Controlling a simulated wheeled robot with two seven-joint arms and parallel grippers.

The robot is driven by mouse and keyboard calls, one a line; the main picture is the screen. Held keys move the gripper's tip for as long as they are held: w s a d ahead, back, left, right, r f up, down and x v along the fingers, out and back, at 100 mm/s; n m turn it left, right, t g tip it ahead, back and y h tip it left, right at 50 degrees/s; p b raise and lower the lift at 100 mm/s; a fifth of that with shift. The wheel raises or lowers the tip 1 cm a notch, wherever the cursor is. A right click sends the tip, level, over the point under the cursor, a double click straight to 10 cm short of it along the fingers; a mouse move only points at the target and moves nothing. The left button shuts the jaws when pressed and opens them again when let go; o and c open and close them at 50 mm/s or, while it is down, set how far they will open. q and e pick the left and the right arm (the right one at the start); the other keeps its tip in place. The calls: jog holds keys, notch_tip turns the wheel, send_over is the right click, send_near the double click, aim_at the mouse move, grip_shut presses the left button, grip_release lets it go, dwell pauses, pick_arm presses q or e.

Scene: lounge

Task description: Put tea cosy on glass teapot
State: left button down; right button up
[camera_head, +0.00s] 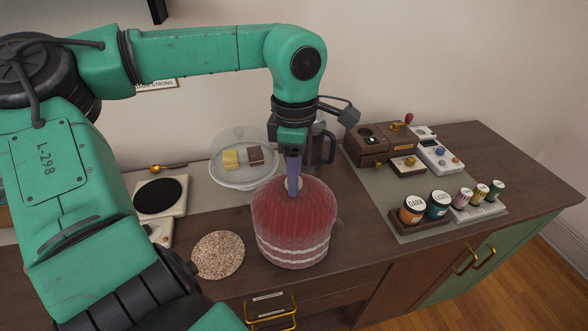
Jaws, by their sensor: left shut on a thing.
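The tea cosy (293,225) is a red ribbed dome with pale bands near its lower rim. It is upright over the front middle of the wooden counter. My left gripper (293,183) points down from above and is shut on the cosy's top. A faint clear edge (339,226) shows at the cosy's right side. It may be part of the glass teapot, whose body is hidden by the cosy. I cannot tell how far down the cosy sits around it. My right gripper is not in view.
A round cork mat (218,255) lies left of the cosy. A glass-domed cake stand (236,182) and a dark-handled jug (322,150) stand behind. A grey mat (400,222) with jars and a wooden box (380,145) is at right. A black-topped scale (159,197) is at left.

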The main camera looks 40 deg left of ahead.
pick_arm(q)
jog(key=shift+f, duration=0.1)
dwell(0.3)
jog(key=shift+f, duration=0.2)
jog(key=shift+c, duration=2.1)
grip_release()
notch_tip(320, 180, up, 15)
jog(key=shift+f, duration=0.15)
